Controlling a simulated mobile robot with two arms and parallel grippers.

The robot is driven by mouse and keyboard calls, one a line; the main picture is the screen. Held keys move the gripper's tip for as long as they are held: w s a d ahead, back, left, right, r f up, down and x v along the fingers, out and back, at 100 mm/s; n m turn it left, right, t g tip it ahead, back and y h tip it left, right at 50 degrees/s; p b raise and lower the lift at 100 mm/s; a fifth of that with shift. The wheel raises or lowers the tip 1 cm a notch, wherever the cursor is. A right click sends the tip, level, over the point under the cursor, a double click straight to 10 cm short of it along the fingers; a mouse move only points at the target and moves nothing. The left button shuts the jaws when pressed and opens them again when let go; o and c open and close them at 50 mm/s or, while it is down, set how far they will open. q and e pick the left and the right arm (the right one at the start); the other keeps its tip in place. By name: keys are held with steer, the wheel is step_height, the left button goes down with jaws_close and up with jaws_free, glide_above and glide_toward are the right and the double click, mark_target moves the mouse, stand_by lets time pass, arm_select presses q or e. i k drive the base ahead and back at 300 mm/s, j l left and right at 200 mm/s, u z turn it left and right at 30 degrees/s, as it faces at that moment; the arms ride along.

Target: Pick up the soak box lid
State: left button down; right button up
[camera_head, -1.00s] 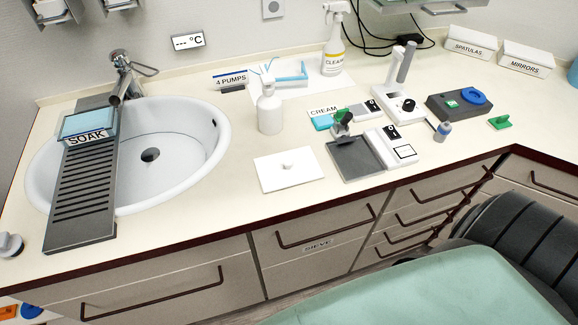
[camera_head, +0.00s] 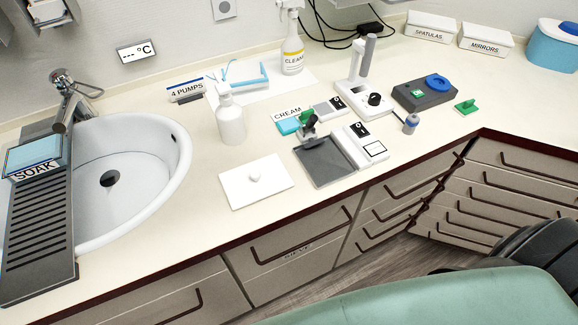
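The soak box (camera_head: 36,158) is a small light-blue box with a "SOAK" label, on the dark slatted rack across the left of the sink. A flat white lid with a small round knob (camera_head: 256,182) lies on the counter right of the sink, near the front edge; it looks like the soak box lid. Nothing touches it. Neither of my grippers shows in the head view.
The sink (camera_head: 150,190) is left of the lid. A white pump bottle (camera_head: 230,120) stands behind it. A dark grey tray (camera_head: 324,162) and a small white device (camera_head: 359,144) lie to its right. A green padded chair (camera_head: 430,300) stands before the drawers.

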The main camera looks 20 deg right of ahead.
mark_target(244, 185)
steer(key=i+z, duration=0.1)
steer(key=z, duration=0.25)
steer(key=u, duration=1.4)
steer(key=k+l+z, duration=0.2)
steer(key=k, duration=0.2)
steer(key=k+l+z, duration=0.15)
steer(key=k+l, duration=0.15)
steer(key=k, duration=0.15)
steer(key=i, duration=0.5)
